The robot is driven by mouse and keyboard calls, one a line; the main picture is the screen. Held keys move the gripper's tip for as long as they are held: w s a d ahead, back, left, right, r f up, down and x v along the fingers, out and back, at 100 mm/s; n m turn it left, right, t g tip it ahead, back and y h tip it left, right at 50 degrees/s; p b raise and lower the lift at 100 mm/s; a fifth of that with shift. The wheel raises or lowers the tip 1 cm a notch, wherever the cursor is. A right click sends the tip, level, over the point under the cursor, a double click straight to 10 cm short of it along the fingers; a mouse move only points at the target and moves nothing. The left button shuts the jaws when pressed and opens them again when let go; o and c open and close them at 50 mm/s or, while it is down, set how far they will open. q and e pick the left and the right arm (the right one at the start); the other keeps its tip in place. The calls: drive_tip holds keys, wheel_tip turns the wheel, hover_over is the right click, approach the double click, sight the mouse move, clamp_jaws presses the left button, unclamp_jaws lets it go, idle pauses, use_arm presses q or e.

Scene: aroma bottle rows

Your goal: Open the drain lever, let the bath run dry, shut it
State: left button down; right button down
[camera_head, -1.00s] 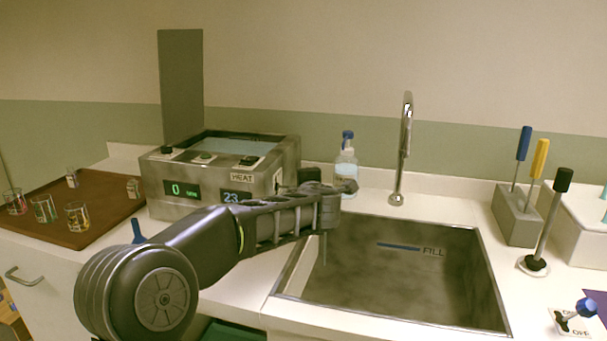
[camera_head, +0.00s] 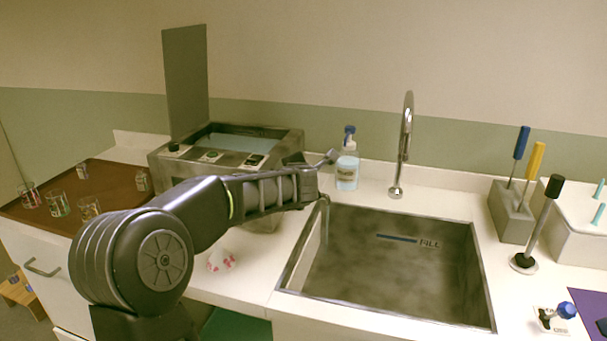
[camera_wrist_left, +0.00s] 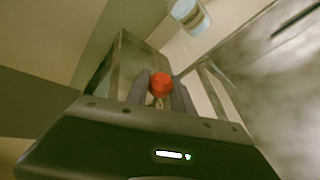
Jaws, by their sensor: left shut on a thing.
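The water bath (camera_head: 290,145) is a grey metal box left of the sink, its lid (camera_head: 187,85) standing upright. Bluish water (camera_head: 240,142) shows inside it. My left gripper (camera_head: 300,168) is at the bath's right front corner, beside the sink. In the left wrist view its fingers are shut on a red knob (camera_wrist_left: 161,83), which looks like the drain lever's. The lever's stem is mostly hidden, so I cannot tell its position. A thin grey spout (camera_head: 325,218) comes down at the sink's left edge. My right gripper is not in view.
The sink (camera_head: 380,265) is empty of objects, with a tall tap (camera_head: 404,145) behind it. A clear bottle (camera_head: 347,172) stands close to my gripper. A brown tray (camera_head: 110,190) with glasses is at left. A grey tool block (camera_head: 511,215) stands at right.

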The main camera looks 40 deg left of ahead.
use_arm(q)
drive_tip(key=c, duration=1.1)
unclamp_jaws()
drive_tip(key=v, duration=0.7)
drive_tip(key=shift+s+d+r, duration=0.15)
drive_tip(key=shift+s+r, duration=0.05)
drive_tip(key=shift+s, duration=0.1)
